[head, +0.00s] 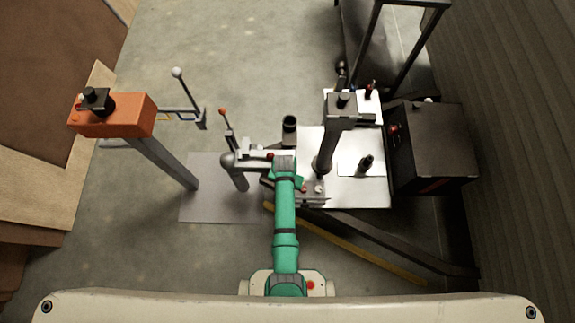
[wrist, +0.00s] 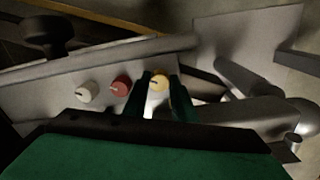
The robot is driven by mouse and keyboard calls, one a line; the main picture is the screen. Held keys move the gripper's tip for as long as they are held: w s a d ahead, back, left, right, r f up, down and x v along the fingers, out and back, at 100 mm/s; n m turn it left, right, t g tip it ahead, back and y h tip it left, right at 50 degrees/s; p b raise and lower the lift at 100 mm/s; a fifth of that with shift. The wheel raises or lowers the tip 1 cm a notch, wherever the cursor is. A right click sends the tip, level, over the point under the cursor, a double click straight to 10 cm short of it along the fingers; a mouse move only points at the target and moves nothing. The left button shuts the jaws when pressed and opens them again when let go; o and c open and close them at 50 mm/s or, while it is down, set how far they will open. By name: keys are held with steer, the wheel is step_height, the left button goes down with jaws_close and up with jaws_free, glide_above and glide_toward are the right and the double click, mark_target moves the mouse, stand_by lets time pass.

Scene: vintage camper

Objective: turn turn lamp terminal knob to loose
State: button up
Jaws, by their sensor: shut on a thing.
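A yellow knob (wrist: 159,82) with a dark pointer line sits on a grey panel (wrist: 60,80) in the wrist view. My gripper (wrist: 160,92) has one dark green finger on each side of this knob and is shut on it. No label is readable, so I cannot confirm that it is the turn lamp terminal knob. A red knob (wrist: 121,86) and a white knob (wrist: 86,93) are beside it, outside the fingers. In the head view, the red knob (head: 304,188) and white knob (head: 318,188) show right of my gripper (head: 292,183), and the yellow knob is hidden.
A grey post (head: 340,125) with a black top rises close behind the panel. A lever with a red tip (head: 222,111) stands to the left. An orange box (head: 120,115) on a post is farther left, and a dark cabinet (head: 435,150) is at right.

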steer(key=shift+n, duration=0.3)
steer(key=n, duration=0.9)
steer(key=shift+d+n+t, duration=0.1)
steer(key=shift+n+t, duration=0.2)
stand_by(0.3)
steer(key=o, duration=1)
steer(key=shift+o, duration=0.2)
step_height(320, 180, up, 11)
steer(key=shift+a, duration=0.2)
steer(key=shift+s, duration=0.1)
